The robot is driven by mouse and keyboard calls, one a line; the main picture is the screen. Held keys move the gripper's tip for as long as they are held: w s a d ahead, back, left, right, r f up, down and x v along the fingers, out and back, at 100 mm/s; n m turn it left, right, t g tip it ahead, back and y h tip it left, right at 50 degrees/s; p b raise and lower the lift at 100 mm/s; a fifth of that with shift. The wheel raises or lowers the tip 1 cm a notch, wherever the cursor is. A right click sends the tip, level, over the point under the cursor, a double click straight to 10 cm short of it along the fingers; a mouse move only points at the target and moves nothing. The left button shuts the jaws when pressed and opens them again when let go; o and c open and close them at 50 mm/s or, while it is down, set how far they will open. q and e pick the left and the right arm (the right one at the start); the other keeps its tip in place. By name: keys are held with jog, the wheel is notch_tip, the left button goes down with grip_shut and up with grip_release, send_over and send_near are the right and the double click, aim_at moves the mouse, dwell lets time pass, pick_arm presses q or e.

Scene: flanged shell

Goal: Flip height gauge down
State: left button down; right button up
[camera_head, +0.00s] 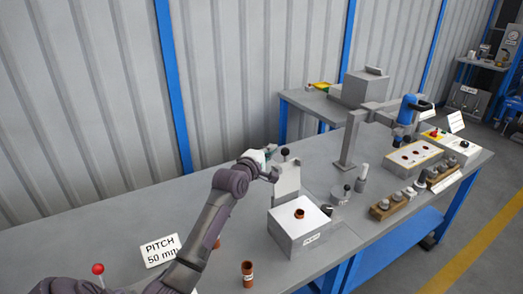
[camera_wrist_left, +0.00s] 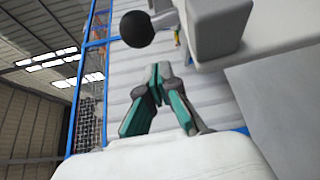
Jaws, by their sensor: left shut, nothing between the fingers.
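The height gauge appears to be the upright grey plate (camera_head: 287,182) with a black ball knob (camera_head: 285,152) on top. It stands at the back of a light metal block (camera_head: 299,236) that has a copper-coloured ring (camera_head: 299,213) in its top. My left gripper (camera_head: 272,172) is beside the plate, on its left, a little below the knob. In the left wrist view, the shut, empty fingers (camera_wrist_left: 158,72) are near the black knob (camera_wrist_left: 137,28) and a grey bar (camera_wrist_left: 216,25); contact cannot be told. My right gripper is out of view.
A copper-coloured tube (camera_head: 247,274) stands on the bench in front, near a "PITCH 50 mm" sign (camera_head: 161,250). A red-knobbed lever (camera_head: 98,269) is at left. To the right are a blue tool on a stand (camera_head: 405,115), wooden racks (camera_head: 386,208) and a box with holes (camera_head: 412,158).

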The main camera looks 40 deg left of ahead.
pick_arm(q)
jog(key=shift+s+d+r, duration=0.15)
jog(key=shift+s+d, duration=0.05)
jog(key=shift+d, duration=0.35)
jog(key=shift+s+d+r, duration=0.15)
jog(key=shift+d, duration=0.4)
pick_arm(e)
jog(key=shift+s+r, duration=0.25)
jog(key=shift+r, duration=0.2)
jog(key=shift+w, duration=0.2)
pick_arm(q)
jog(key=shift+d, duration=0.1)
